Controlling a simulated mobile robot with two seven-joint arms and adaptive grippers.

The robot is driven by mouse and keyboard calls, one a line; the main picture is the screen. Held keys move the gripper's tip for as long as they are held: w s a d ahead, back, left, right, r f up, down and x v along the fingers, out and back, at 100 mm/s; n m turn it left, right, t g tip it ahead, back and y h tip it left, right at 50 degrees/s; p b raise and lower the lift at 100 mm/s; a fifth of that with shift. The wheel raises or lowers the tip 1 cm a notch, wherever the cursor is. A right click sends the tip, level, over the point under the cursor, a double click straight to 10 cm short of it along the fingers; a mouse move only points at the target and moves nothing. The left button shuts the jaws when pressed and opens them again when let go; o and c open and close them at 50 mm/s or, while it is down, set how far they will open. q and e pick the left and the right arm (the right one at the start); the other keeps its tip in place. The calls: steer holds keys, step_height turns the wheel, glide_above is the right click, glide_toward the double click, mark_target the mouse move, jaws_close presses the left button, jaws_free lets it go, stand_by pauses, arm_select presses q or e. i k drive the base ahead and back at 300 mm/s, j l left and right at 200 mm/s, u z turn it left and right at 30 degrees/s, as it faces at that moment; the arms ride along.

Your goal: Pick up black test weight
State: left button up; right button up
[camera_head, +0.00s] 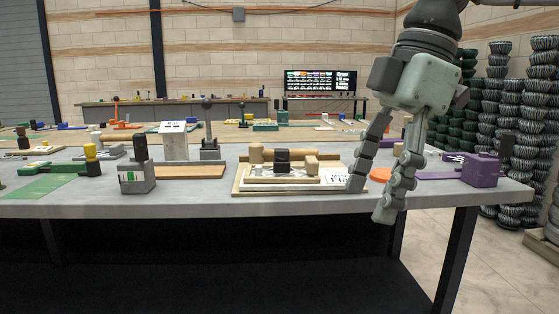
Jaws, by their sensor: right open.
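A small black block (282,160), which looks like the black test weight, sits on a low pale board (245,187) near the middle of the table. A tan cylinder lies behind it and a small wooden block (312,164) stands to its right. My right gripper (372,199) hangs fingers down at the board's right end, to the right of the black block. My left gripper is out of view.
A grey block with a black upright piece (137,172) stands at left. A grey post with a dark ball (208,130) and a white box (173,141) stand behind. The table's front edge is close.

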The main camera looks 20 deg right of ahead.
mark_target(281, 161)
steer(key=i, duration=1.4)
